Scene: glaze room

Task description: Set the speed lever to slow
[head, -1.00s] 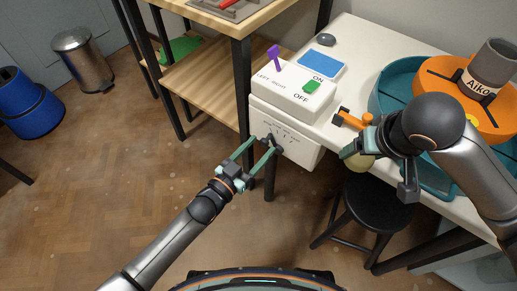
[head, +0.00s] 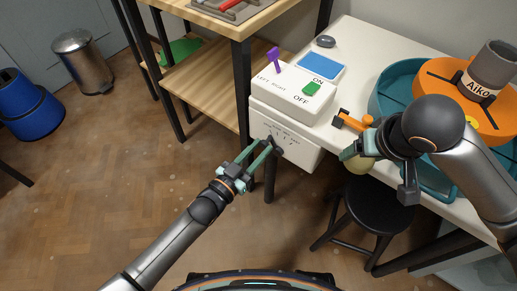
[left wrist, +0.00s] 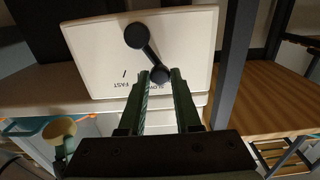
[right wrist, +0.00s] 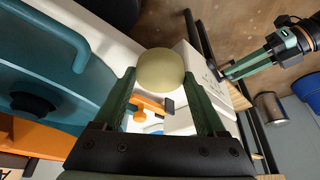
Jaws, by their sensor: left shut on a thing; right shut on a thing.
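The speed lever is a black bar with a round knob (left wrist: 160,74), on the white front panel (left wrist: 195,40) of a box under the table. In the left wrist view its pivot (left wrist: 137,35) is above, and the knob lies over the partly hidden SLOW label. The FAST label (left wrist: 131,85) is to its left. My left gripper (head: 262,147) is at the panel with its fingertips on the knob; it also shows in the left wrist view (left wrist: 160,80). My right gripper (right wrist: 160,80) is shut on a cream rounded object (right wrist: 160,68), held beside the table's front edge.
Above the panel, a white box (head: 290,95) carries a purple lever (head: 274,57), a green switch (head: 312,89) and a blue pad (head: 321,65). An orange tool (head: 352,121) and a teal basin (head: 385,90) are on the table. A black stool (head: 378,205) stands below.

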